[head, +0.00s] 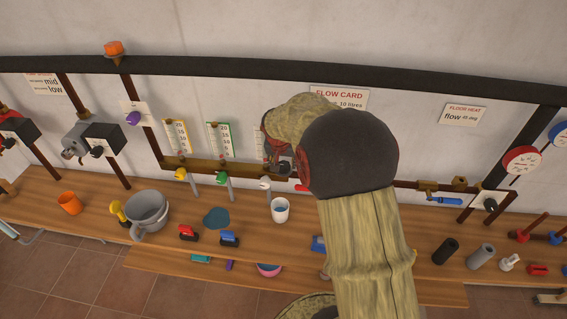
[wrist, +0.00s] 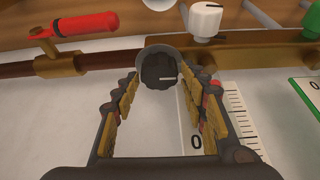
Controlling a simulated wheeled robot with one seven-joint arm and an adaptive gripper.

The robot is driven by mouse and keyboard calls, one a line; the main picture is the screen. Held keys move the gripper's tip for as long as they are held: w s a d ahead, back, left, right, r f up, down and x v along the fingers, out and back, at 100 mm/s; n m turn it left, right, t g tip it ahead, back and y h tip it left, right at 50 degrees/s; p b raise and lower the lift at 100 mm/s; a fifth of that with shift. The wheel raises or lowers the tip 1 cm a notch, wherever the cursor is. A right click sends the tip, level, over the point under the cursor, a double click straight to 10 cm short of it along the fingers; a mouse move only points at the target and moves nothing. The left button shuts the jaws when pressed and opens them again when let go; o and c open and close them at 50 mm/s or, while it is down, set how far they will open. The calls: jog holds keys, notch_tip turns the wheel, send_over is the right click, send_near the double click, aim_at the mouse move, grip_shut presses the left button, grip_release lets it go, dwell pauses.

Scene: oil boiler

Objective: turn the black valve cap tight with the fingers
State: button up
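The black valve cap (wrist: 159,72) shows in the wrist view as a ribbed dark disc with a pale line, under a grey rounded rim. My gripper (wrist: 160,82) has one padded finger on each side of the cap. The fingers are apart, with the cap between their tips; a narrow gap seems to show, and firm contact cannot be seen. In the head view my gripper (head: 279,158) is at the brass manifold (head: 205,166), mostly behind my arm. The cap cannot be made out there.
In the wrist view a red lever (wrist: 75,26) is at upper left and a white knob (wrist: 206,19) at upper right. In the head view a white cup (head: 280,210) stands on the wooden bench (head: 330,215) below. A gauge card (head: 219,139) is left of my gripper.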

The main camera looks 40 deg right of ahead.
jog(key=v, duration=1.2)
dwell(0.5)
